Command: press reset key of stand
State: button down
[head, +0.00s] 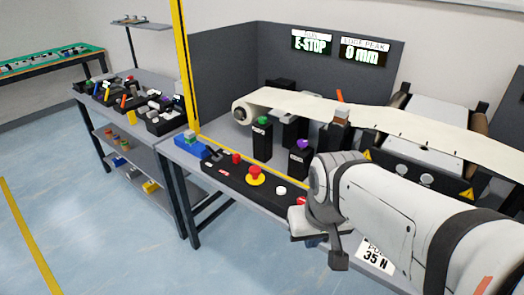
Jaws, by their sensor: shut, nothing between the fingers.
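The stand (215,160) is a grey table with a mini conveyor and a black control panel. The panel carries a red mushroom button on a yellow disc (255,174), a small red button (236,158) and a white button (281,190). Another red button (301,201) shows partly beside my arm. I cannot read which of them is the reset key. The sign at the back (312,44) reads E-STOP. My gripper (338,262) is shut and empty, pointing down by the panel's near right end. My arm hides that end of the panel.
The cream conveyor belt (290,101) runs behind the panel. Black posts with a green top (262,140) and a purple top (301,160) stand before it. A yellow upright (184,70) rises at the stand's left. A side table (105,85) holds several small items. The blue floor is clear.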

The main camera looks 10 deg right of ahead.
aim_at(280, 190)
jog(key=z, duration=2.8)
jog(key=k, duration=1.5)
jog(key=u, duration=1.3)
jog(key=i, duration=1)
jog(key=u, duration=0.05)
